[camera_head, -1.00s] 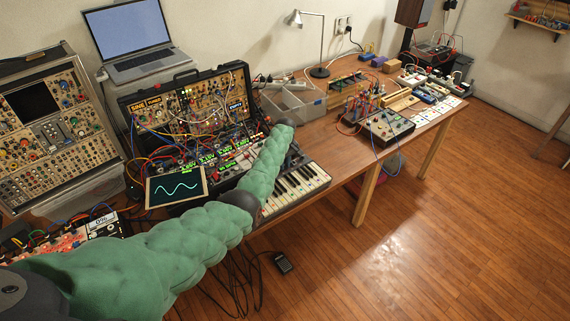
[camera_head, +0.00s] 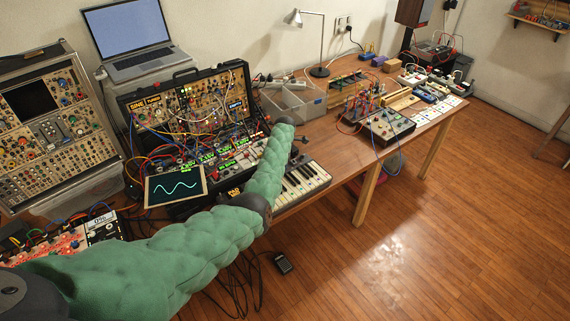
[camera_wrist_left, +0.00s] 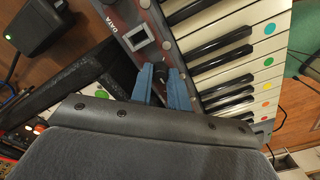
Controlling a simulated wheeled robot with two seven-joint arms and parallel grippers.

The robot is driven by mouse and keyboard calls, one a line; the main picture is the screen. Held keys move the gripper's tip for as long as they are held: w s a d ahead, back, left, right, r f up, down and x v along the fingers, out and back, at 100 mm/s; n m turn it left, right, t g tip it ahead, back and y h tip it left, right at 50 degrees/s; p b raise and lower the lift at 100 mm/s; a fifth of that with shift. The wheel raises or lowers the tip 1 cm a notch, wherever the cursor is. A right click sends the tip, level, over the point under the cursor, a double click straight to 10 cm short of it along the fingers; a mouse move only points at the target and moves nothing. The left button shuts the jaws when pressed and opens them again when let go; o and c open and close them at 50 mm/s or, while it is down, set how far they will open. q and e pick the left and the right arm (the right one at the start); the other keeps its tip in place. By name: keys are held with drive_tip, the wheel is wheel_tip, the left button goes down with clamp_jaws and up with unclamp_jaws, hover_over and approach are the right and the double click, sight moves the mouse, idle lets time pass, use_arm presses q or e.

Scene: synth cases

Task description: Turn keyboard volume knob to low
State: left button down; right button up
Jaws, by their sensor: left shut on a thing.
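The keyboard (camera_head: 303,181) lies at the front edge of the table, partly hidden by my green left arm in the head view. In the left wrist view, the keyboard's keys (camera_wrist_left: 225,60) bear coloured dots, and its dark panel (camera_wrist_left: 133,30) has a small display and the word DATA. My left gripper (camera_wrist_left: 161,76) has its two blue fingers at this panel, beside the keys, shut around a small knob (camera_wrist_left: 160,67). The fingers hide much of the knob, and I cannot read its setting. In the head view the left fingers are hidden. My right gripper is not in view.
A patched synth case (camera_head: 190,105) stands behind the keyboard. A small wave screen (camera_head: 175,187) stands left of it. A grey divided bin (camera_head: 296,104) and a lamp (camera_head: 319,70) are further back. Cables hang below the front edge. The floor at right is open.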

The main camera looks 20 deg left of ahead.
use_arm(q)
drive_tip(key=n, duration=0.2)
drive_tip(key=shift+n+b, duration=0.35)
drive_tip(key=shift+n, duration=0.55)
drive_tip(key=n+b, duration=0.1)
drive_tip(key=n, duration=0.2)
drive_tip(key=shift+n+b, duration=0.35)
drive_tip(key=shift+n, duration=0.35)
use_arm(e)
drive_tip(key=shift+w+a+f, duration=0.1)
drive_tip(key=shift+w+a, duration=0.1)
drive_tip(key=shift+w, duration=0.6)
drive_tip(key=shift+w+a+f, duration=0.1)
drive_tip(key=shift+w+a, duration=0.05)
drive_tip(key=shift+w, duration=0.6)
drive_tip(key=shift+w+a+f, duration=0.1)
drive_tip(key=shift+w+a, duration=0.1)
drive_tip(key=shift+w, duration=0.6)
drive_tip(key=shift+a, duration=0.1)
